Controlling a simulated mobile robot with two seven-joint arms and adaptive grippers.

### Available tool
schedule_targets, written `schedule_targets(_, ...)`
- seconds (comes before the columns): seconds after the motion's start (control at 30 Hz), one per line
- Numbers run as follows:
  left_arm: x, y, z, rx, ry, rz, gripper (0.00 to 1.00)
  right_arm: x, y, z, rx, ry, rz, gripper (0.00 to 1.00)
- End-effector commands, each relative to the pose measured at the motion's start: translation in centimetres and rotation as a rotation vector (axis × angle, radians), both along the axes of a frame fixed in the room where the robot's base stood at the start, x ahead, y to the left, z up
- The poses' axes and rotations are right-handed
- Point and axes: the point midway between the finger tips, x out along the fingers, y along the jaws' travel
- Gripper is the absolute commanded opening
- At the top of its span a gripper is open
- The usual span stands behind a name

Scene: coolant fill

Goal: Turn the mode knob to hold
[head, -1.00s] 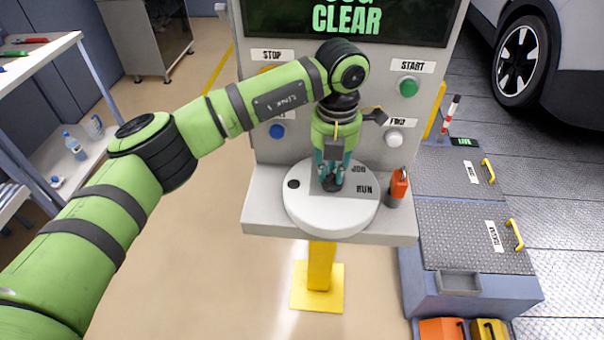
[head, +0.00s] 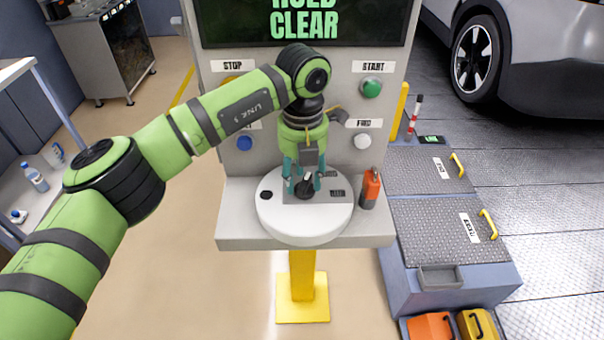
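The black mode knob (head: 304,189) sits on a grey plate on the round white dial housing (head: 275,222), which rests on the console shelf. My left gripper (head: 303,185) points down over the knob from above. Its teal fingers look spread to both sides of the knob, with the knob showing between them; contact is hard to judge. The console screen (head: 300,25) shows green text, a partly cut-off upper line that looks like HOLD, with CLEAR below. Small labels on the plate right of the knob are too small to read surely. My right gripper is out of view.
The panel has a green START button (head: 371,88), a white button (head: 362,142) and a blue button (head: 244,143). An orange and grey item (head: 370,187) stands close right of the dial. A grey step platform (head: 430,215) and a car (head: 555,60) are at right.

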Motion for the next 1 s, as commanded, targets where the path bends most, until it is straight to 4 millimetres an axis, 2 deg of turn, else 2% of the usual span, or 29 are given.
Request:
schedule_targets(0.23, 0.0, 0.0, 0.0, 0.0, 0.0, 0.0, 0.48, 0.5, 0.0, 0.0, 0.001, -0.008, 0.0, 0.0)
schedule_targets(0.37, 0.1, 0.0, 0.8, -0.001, -0.002, 0.0, 0.48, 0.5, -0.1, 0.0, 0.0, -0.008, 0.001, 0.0)
schedule_targets(0.47, 0.1, 0.0, 2.2, -0.001, -0.004, 0.0, 0.48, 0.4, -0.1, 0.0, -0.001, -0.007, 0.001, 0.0)
schedule_targets(0.8, 0.0, 0.0, 9.3, 0.0, -0.003, 0.001, 0.48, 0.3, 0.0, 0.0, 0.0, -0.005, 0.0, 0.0)
schedule_targets(1.0, 0.0, 0.0, 11.6, 0.0, -0.001, -0.001, 0.48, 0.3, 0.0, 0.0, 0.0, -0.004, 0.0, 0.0)
